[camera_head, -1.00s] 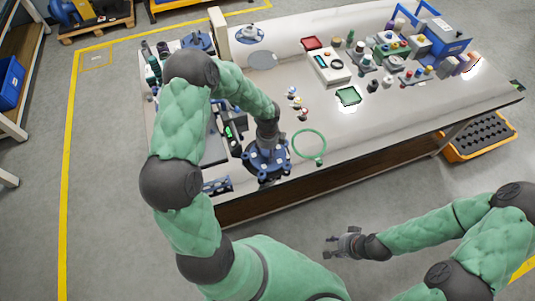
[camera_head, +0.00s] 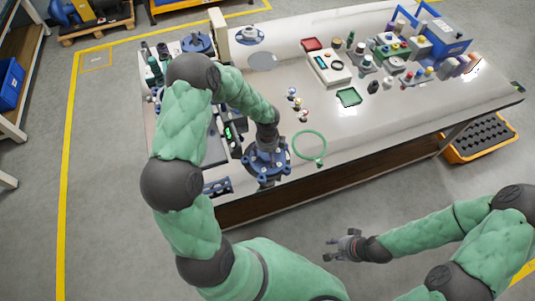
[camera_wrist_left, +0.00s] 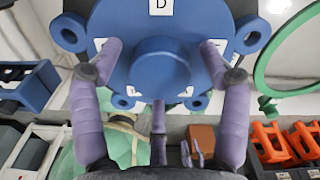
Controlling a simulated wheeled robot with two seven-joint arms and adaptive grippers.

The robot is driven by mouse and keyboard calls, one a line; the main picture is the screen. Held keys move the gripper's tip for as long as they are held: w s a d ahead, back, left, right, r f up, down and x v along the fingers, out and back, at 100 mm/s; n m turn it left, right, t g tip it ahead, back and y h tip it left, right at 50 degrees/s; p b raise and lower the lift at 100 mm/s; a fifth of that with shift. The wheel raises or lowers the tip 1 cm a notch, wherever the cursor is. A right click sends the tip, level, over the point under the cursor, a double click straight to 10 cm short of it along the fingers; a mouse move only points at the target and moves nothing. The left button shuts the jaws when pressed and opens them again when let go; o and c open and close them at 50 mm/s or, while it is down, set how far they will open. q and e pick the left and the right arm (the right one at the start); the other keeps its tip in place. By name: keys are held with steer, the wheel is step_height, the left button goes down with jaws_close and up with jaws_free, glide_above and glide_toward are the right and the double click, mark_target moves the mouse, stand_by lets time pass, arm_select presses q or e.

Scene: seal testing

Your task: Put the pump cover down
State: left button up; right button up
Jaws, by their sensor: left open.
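The pump cover (camera_head: 283,156), a blue round flange with lugs around its rim, is under my left gripper near the table's front edge. In the left wrist view the cover (camera_wrist_left: 160,70) fills the upper middle, with a raised round hub and a white label marked "D". My left gripper (camera_wrist_left: 160,65) is open, its purple fingers spread on either side of the hub. The wrist hides part of the cover in the head view, and I cannot tell whether its underside touches the table. My right gripper (camera_head: 332,248) is empty and looks open, in front of the table.
A green ring (camera_head: 324,142) lies just right of the cover. Small colored-top parts (camera_head: 297,103) and a green tray (camera_head: 348,97) lie further back. A blue flanged part (camera_head: 198,43) stands at the far left. The table's front right surface is mostly clear.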

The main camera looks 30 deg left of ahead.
arm_select(q)
step_height(320, 180, up, 12)
steer(key=p, duration=0.4)
steer(key=s+d+f+n+h, duration=0.4)
steer(key=s+d+f+n, duration=1.2)
steer(key=n, duration=0.6)
steer(key=shift+s+d+f+n, duration=0.3)
steer(key=shift+s+d, duration=0.2)
steer(key=shift+d, duration=0.45)
